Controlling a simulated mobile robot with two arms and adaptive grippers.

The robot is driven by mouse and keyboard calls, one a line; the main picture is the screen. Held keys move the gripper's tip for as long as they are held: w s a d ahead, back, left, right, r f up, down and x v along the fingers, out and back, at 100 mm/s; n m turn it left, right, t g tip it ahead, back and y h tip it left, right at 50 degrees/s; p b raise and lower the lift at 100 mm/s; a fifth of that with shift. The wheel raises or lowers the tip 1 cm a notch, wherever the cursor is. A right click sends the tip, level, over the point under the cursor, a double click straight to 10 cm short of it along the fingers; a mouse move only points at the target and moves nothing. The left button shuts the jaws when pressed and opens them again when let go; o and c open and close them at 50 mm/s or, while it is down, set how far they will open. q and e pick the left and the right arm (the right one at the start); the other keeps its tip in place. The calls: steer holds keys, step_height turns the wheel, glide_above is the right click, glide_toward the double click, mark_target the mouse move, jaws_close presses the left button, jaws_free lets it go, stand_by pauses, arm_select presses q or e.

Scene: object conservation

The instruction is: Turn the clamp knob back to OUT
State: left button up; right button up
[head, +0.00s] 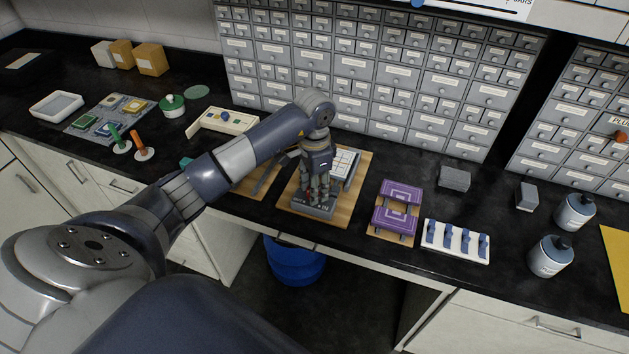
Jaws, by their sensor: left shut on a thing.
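My left gripper (319,194) points down over a small dark grey block (313,209) with faint white lettering along its front. The block sits near the front of a wooden board (340,216) on the black counter. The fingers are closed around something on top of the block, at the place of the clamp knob. The knob itself is hidden by the fingers, so its setting cannot be read. A white gridded plate (347,163) lies on the board behind the gripper. My right gripper is not in view.
Purple pieces on a wooden board (391,229) and a white rack with blue clips (456,242) stand to the right. Two grey-blue jars (549,257) are farther right. Grey drawer cabinets (400,80) close off the back. A blue bin (293,262) stands below the counter.

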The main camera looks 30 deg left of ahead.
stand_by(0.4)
arm_select(q)
steer(key=o, duration=1.1)
steer(key=shift+c, duration=0.2)
step_height(320, 180, up, 8)
steer(key=shift+f, duration=0.2)
